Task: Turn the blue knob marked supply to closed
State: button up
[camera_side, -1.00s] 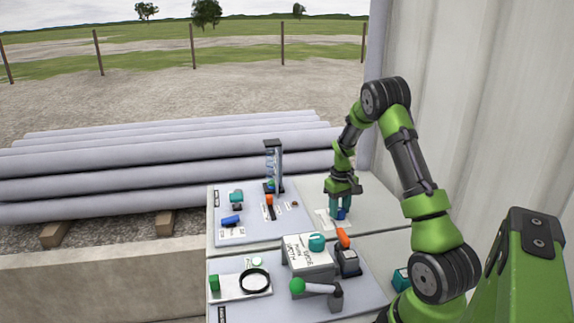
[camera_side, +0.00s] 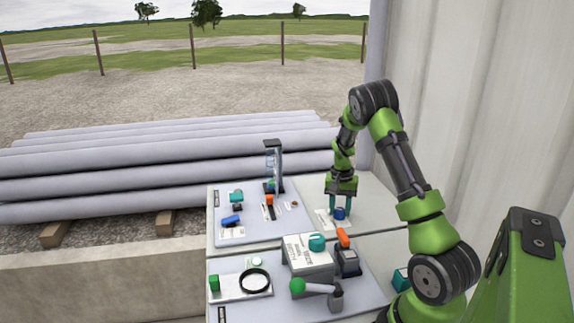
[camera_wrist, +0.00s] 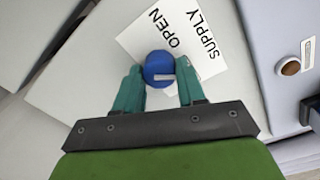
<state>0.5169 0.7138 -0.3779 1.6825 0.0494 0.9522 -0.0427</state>
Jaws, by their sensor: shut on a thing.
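The blue knob (camera_side: 339,213) sits on a white label plate at the right of the far panel. It also shows in the wrist view (camera_wrist: 158,66), round and with a short white mark on its lower side. The white label (camera_wrist: 140,40) reads OPEN and SUPPLY; I cannot see the word closed. My gripper (camera_wrist: 160,76) points down over the knob, with one teal finger on each side, shut on it. It also shows in the side view (camera_side: 340,207). The fingers and gripper body hide part of the label.
Left of the knob is a panel with a blue handle (camera_side: 231,221), an orange handle (camera_side: 269,200) and a clear upright gauge (camera_side: 274,165). Nearer are a teal knob (camera_side: 317,242), an orange-topped switch (camera_side: 344,238), a green-ended lever (camera_side: 298,286) and a black ring (camera_side: 255,281). A wall (camera_side: 480,110) rises at right.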

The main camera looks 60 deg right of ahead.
aim_at(338, 209)
dwell(0.5)
jog(key=o, duration=1.1)
jog(key=shift+c, duration=0.2)
jog(key=shift+r, duration=0.1)
notch_tip(338, 209, up, 17)
jog(key=shift+w, duration=0.25)
